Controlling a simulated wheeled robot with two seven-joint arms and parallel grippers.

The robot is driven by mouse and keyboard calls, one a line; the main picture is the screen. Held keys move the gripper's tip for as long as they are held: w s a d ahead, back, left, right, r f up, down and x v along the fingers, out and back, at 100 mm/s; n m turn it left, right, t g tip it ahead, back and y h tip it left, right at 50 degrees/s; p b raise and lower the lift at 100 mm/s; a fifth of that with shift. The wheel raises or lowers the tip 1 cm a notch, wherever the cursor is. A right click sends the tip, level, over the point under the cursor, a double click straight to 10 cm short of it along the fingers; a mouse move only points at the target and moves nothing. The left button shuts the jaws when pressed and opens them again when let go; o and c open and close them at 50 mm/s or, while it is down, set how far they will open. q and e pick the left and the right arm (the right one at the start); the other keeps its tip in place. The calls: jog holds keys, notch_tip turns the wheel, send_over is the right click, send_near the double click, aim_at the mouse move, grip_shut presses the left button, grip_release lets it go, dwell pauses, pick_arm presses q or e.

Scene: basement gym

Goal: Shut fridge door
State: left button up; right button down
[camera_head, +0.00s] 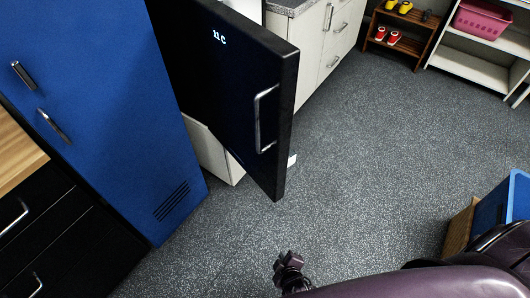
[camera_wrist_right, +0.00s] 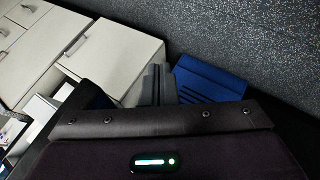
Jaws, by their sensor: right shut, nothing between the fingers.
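The fridge door (camera_head: 235,85) is a dark panel with a "11 C" display and a vertical silver handle (camera_head: 262,118). It stands open, swung out from the dark fridge between the blue cabinet and the white drawers. My right gripper (camera_head: 287,264) is low in the head view, over the floor in front of the door and apart from it. Its fingers are shut and empty; they also show in the right wrist view (camera_wrist_right: 158,85). My left gripper is not in view. The fridge's inside is mostly hidden behind the door.
A tall blue cabinet (camera_head: 95,100) stands left of the fridge, beside black drawers (camera_head: 50,255). White drawers (camera_head: 325,45) stand behind the door. A shoe rack (camera_head: 402,35) and a shelf with a pink basket (camera_head: 487,18) are at the back right. The grey floor (camera_head: 370,140) is mostly clear.

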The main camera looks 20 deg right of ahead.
jog(key=w+a+r+n+t, duration=0.25)
jog(key=w+r, duration=0.25)
jog(key=r, duration=0.3)
jog(key=n+t+h+p, duration=0.1)
jog(key=t+h+p, duration=0.1)
jog(key=t+h, duration=0.35)
send_near(268, 138)
jog(key=shift+h, duration=0.45)
jog(key=x, duration=0.6)
jog(key=shift+w+a+f+p, duration=0.15)
jog(key=shift+a+f+p, duration=0.15)
jog(key=shift+a, duration=0.05)
jog(key=shift+d+n, duration=0.15)
jog(key=shift+n, duration=0.1)
